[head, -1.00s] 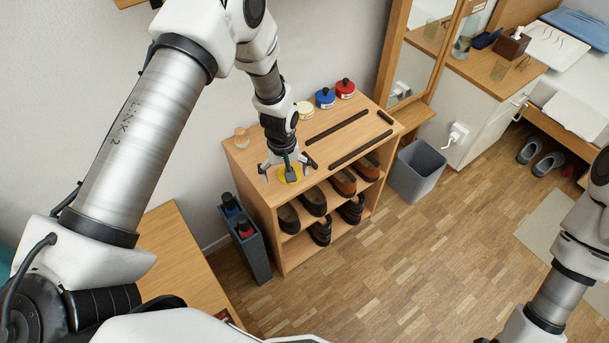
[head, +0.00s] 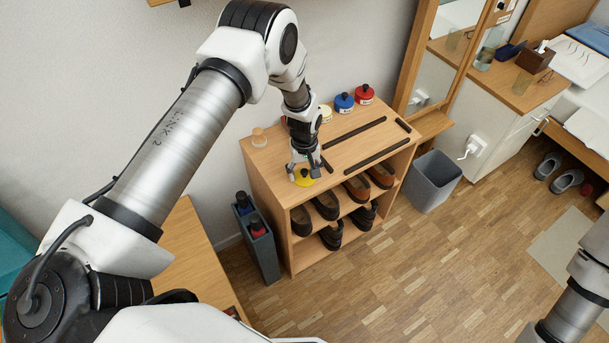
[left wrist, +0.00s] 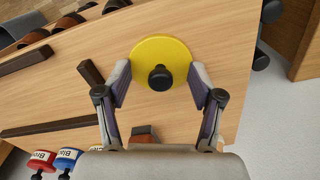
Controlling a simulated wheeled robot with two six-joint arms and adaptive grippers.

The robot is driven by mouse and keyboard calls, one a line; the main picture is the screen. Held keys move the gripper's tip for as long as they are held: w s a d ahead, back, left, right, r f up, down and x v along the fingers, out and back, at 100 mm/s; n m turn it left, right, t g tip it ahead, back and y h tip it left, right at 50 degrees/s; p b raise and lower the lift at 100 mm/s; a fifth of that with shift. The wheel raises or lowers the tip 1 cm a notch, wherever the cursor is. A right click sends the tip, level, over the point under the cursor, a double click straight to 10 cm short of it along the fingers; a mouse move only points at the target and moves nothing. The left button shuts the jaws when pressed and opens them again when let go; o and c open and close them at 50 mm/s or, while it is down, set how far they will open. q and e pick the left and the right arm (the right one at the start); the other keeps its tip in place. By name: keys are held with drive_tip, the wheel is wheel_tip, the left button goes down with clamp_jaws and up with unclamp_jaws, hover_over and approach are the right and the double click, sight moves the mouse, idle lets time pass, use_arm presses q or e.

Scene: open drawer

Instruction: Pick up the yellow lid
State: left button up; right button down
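The yellow lid (head: 304,178), a flat round disc, is on or just over the near left part of the wooden shoe rack's top (head: 262,165). The left wrist view shows the lid (left wrist: 178,49) with its black knob (left wrist: 160,78) facing me. My left gripper (head: 304,170) points down over it. In the left wrist view the fingertips of this gripper (left wrist: 159,75) are at opposite sides of the rim and look shut on it. Whether the lid is clear of the wood I cannot tell. My right gripper is out of view.
Shoes fill the shelves below. A grey bin (head: 433,182) stands to the right, a grey narrow holder (head: 257,240) to the left.

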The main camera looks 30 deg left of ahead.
use_arm(q)
drive_tip(key=shift+s, duration=0.1)
drive_tip(key=c, duration=0.8)
drive_tip(key=shift+c, duration=0.2)
